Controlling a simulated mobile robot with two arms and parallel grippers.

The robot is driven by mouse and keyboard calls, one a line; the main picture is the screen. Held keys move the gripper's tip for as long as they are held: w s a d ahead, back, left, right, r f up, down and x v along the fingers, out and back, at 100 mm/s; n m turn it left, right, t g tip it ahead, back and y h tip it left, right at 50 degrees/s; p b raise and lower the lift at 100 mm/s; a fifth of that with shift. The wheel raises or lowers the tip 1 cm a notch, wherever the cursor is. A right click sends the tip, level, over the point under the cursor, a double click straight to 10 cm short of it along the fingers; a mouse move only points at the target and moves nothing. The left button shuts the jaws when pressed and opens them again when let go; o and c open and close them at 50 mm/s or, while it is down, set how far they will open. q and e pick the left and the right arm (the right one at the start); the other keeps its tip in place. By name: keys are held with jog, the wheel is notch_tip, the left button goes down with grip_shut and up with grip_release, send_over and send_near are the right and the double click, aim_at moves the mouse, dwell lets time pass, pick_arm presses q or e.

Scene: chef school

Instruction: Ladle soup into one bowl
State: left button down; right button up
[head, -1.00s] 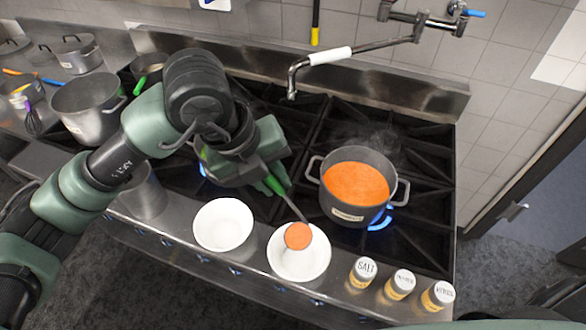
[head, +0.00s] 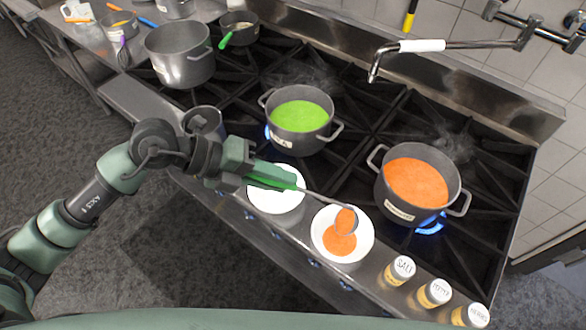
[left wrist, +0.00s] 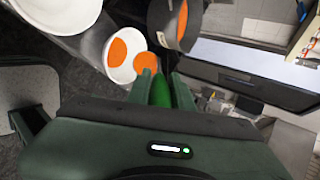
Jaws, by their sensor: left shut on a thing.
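My left gripper (head: 262,176) is shut on the green handle of a ladle (head: 346,220). The ladle's cup is tilted over a white bowl (head: 319,232) on the stove's front ledge, and orange shows in the cup. Orange soup (head: 338,241) lies in the bottom of this bowl. A second white bowl (head: 284,203) stands to its left, partly hidden by the gripper and handle; no soup shows in it. A pot of orange soup (head: 417,184) sits on a lit burner behind. The left wrist view shows the green handle (left wrist: 161,92) between the fingers. My right gripper is out of view.
A pot of green soup (head: 300,116) stands on another lit burner. Several shakers, including a salt shaker (head: 400,270), line the ledge right of the bowls. A faucet (head: 430,46) hangs over the stove. A large empty pot (head: 180,55) stands back left.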

pick_arm(q)
jog(key=a+f+h+b, duration=0.3)
jog(key=f+b, duration=0.4)
jog(key=b, duration=0.7)
jog(key=a+f+h+b, duration=0.3)
jog(key=f+h+b, duration=0.3)
jog(key=b, duration=0.7)
jog(key=shift+f+n+t+b, duration=0.3)
jog(key=shift+f+t+b, duration=0.1)
jog(key=shift+f, duration=0.75)
jog(key=shift+s, duration=0.1)
jog(key=shift+r, duration=0.1)
notch_tip(320, 180, up, 13)
jog(key=d+y+p, duration=0.3)
jog(key=y+p, duration=0.3)
jog(key=p, duration=2.1)
jog(key=d+r+y, duration=0.3)
jog(key=d+y, duration=0.1)
jog(key=d, duration=0.3)
jog(key=w+d+r+g+y, duration=0.1)
jog(key=d+r+y, duration=0.3)
jog(key=d, duration=0.3)
jog(key=d+r+m+y, duration=0.1)
jog(key=d+r+y, duration=0.3)
jog(key=d, duration=0.3)
jog(key=shift+w+r+g+y, duration=0.15)
jog(key=shift+r+g+y, duration=0.15)
jog(key=shift+y, duration=0.6)
